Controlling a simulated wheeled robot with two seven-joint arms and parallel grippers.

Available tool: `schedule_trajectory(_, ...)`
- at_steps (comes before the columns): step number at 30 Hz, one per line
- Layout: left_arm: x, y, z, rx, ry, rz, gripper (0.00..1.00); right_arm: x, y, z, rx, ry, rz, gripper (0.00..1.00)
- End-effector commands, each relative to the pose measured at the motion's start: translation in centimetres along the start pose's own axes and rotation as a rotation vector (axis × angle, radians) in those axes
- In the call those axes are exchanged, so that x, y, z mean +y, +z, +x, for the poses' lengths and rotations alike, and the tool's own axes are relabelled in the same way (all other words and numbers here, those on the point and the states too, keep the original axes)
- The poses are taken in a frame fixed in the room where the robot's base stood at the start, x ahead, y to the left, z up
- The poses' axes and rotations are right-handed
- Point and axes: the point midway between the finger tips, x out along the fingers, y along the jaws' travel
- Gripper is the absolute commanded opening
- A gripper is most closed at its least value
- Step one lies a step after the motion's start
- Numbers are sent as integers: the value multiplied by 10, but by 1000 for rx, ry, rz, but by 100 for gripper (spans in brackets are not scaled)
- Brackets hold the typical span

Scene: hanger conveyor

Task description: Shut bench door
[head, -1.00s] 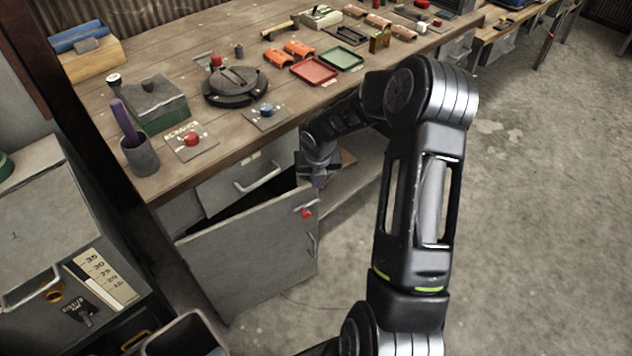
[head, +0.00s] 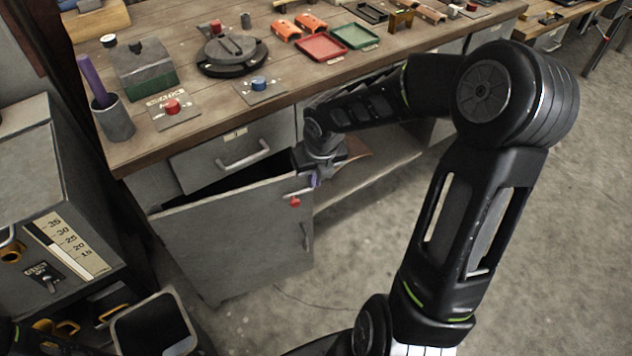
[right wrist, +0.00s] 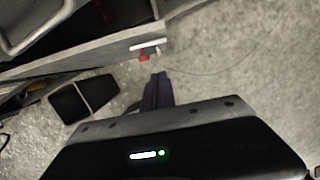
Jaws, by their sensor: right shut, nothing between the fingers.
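The bench door (head: 235,240) is a grey panel under the workbench, standing partly open with a dark gap behind its top edge. Its free edge is at the right, with a red-tipped latch (head: 294,201) and a handle (head: 306,236). My right gripper (head: 315,180) is shut and empty at the door's upper free corner, close to the latch. In the right wrist view its purplish fingers (right wrist: 158,88) point toward the door's top edge (right wrist: 95,56) and the latch (right wrist: 146,54). I cannot tell whether they touch the door. My left gripper is not in view.
A drawer (head: 235,152) with a bar handle sits above the door. The wooden bench top (head: 225,98) carries trays, buttons and a round fixture. A grey cabinet (head: 28,170) and an open bin (head: 155,325) stand left of the door. The floor to the right is clear.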

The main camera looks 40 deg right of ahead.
Motion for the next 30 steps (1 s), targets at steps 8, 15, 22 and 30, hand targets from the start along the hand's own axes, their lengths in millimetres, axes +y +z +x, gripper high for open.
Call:
schedule_trajectory(8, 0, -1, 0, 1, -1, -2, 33, -1, 1, 0, 1, -1, -17, 0)
schedule_trajectory(15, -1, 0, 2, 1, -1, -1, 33, -1, 1, 5, 1, -1, -17, 0)
schedule_trajectory(22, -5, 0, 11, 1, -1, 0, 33, -1, 0, 32, 3, 0, -15, 0)
schedule_trajectory(30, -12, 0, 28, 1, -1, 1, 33, 0, -1, 87, 3, 1, -15, 0)
